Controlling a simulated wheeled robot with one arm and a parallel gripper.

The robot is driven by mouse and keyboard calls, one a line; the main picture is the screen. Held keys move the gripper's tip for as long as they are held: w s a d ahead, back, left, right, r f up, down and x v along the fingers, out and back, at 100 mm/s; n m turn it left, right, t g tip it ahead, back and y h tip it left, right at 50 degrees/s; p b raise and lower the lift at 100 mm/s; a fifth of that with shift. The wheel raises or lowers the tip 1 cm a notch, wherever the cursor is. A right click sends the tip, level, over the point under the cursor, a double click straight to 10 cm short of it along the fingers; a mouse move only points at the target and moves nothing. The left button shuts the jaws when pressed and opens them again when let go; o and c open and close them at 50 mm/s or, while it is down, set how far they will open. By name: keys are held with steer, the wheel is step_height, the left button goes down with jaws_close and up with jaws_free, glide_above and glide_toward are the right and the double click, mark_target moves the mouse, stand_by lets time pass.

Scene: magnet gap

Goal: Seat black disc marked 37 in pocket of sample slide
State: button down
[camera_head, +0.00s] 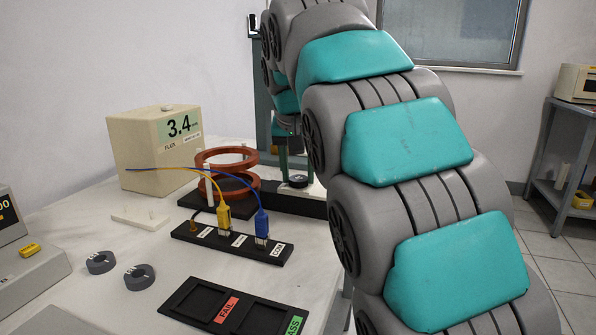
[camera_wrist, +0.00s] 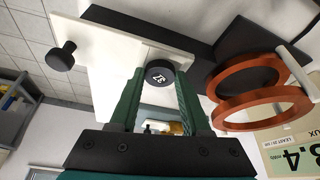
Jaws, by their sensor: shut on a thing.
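The black disc marked 37 (camera_wrist: 159,74) is between the green fingertips of my gripper (camera_wrist: 158,78), which is shut on it. Its number faces the wrist camera. In the head view the disc (camera_head: 298,180) shows below my gripper fingers (camera_head: 291,168), at the white slide. The white sample slide (camera_wrist: 105,48) lies behind the disc in the wrist view, with a black knob (camera_wrist: 62,56) at its left. The pocket is not visible; I cannot tell whether the disc touches the slide.
Brown-red coil rings (camera_head: 228,157) stand close to the left of my gripper. A beige flux meter (camera_head: 150,150) reads 3.4. A black terminal strip (camera_head: 230,243) holds yellow and blue plugs. Two grey rings (camera_head: 139,277) and a FAIL/PASS tray (camera_head: 190,300) lie in front.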

steer(key=shift+c, duration=1.4)
jaws_free()
steer(key=c, duration=0.5)
steer(key=shift+r+p, duration=1.65)
steer(key=shift+r, duration=0.6)
steer(key=shift+o, duration=0.2)
